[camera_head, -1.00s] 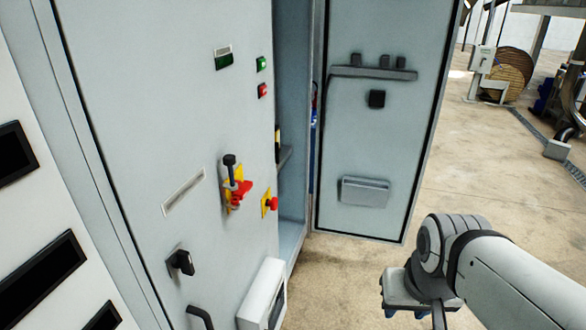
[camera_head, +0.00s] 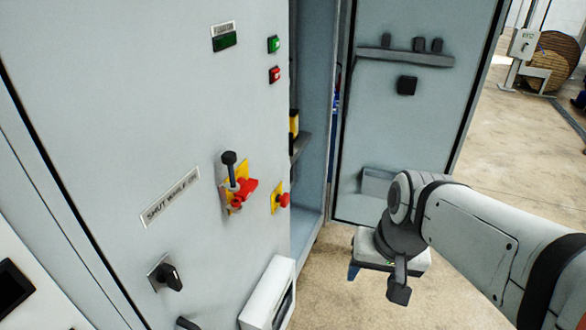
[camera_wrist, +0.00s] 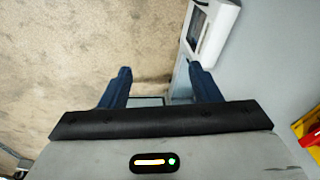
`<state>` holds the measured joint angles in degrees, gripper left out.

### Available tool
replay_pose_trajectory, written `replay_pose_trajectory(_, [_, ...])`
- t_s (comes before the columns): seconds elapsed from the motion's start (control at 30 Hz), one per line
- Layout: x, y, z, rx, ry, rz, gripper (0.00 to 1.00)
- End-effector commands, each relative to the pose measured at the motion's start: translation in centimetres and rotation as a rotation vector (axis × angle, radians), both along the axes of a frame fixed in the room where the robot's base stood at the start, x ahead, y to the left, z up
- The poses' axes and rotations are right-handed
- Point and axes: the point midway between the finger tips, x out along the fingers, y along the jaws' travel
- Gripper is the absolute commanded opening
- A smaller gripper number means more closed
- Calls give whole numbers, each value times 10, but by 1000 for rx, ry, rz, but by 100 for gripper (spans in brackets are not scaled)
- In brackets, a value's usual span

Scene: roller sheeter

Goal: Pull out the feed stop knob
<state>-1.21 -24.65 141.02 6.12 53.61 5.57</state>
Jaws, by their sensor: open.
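A red mushroom knob (camera_head: 284,199), which looks like the stop knob, sits on a yellow plate on the grey cabinet front. Left of it is a red and yellow switch (camera_head: 240,188) with a black handle. My gripper (camera_wrist: 160,72) is open and empty in the wrist view, its two blue fingers apart. In the head view it hangs right of the knob, clear of it, mostly hidden by my own wrist. Part of something red and yellow (camera_wrist: 311,130) shows at the right edge of the wrist view; which fitting it is, I cannot tell.
A white box (camera_head: 268,292) juts from the cabinet below the knob; it also shows in the wrist view (camera_wrist: 211,30). An open cabinet door (camera_head: 410,120) stands behind my arm. A black rotary switch (camera_head: 168,278) is at lower left.

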Motion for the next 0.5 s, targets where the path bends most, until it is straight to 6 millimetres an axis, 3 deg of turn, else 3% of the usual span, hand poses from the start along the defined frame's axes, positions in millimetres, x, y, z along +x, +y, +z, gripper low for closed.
replay_pose_trajectory(0.03, [8, 10, -14, 61, 51, -55, 59])
replay_pose_trajectory(0.27, [65, 72, -51, 469, 365, -454, 59])
replay_pose_trajectory(0.5, [159, 117, -82, 900, 729, -866, 59])
